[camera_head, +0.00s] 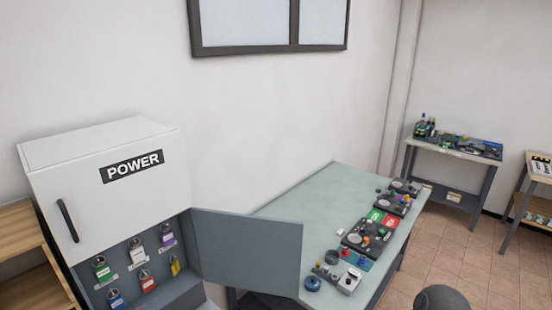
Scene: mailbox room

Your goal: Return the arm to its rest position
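Neither of my grippers shows in the head view, and no fingers are in sight. A dark rounded shape (442,299) rises at the bottom edge right of the middle. It may be a part of my own arm, but I cannot tell. Whether either arm is at rest does not show.
A white cabinet labelled POWER (105,165) stands at left; coloured padlock-like items hang in its open lower compartment. Its grey door (245,250) swings out toward a green-topped workbench (325,190) with several devices. A second bench (455,150) stands far right. Tiled floor (455,260) is clear between.

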